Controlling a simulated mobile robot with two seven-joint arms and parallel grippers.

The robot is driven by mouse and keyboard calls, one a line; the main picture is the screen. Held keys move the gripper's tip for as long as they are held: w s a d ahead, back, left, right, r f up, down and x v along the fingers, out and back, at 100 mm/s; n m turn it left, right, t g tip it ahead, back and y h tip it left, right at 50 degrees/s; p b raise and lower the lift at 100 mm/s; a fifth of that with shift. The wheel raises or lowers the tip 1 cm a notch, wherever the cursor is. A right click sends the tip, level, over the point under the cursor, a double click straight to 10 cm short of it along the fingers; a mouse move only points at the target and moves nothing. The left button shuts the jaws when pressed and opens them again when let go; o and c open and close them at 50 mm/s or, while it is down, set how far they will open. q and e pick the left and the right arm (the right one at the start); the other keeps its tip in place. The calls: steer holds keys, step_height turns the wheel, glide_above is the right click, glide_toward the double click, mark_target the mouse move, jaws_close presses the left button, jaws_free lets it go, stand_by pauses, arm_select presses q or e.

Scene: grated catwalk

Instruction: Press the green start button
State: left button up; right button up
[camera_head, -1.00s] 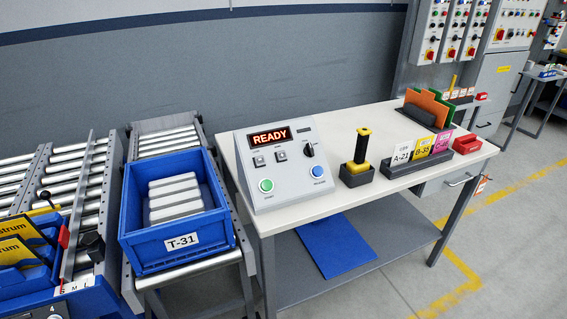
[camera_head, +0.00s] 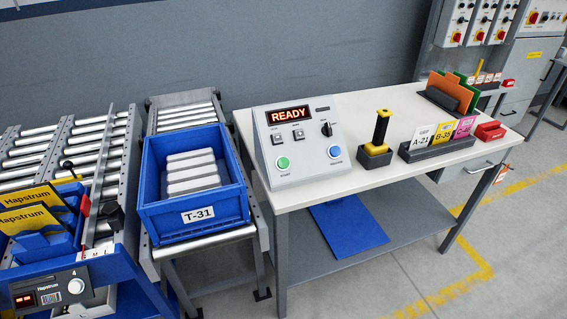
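The green start button (camera_head: 283,162) is at the lower left of the sloped face of a grey control box (camera_head: 303,165). The box stands on the left end of a white-topped table (camera_head: 370,185). Its display (camera_head: 289,114) reads READY in red. A blue button (camera_head: 335,151) is at the lower right of the face, with a black rotary knob (camera_head: 326,129) above it and two small square switches higher on the left. Neither of my grippers shows in the head view.
A blue bin (camera_head: 150,212) labelled T-31 sits on a roller conveyor left of the table. A yellow-and-black handheld tool in its holder (camera_head: 375,160) and a card rack (camera_head: 437,149) stand right of the box. Table front before the box is clear.

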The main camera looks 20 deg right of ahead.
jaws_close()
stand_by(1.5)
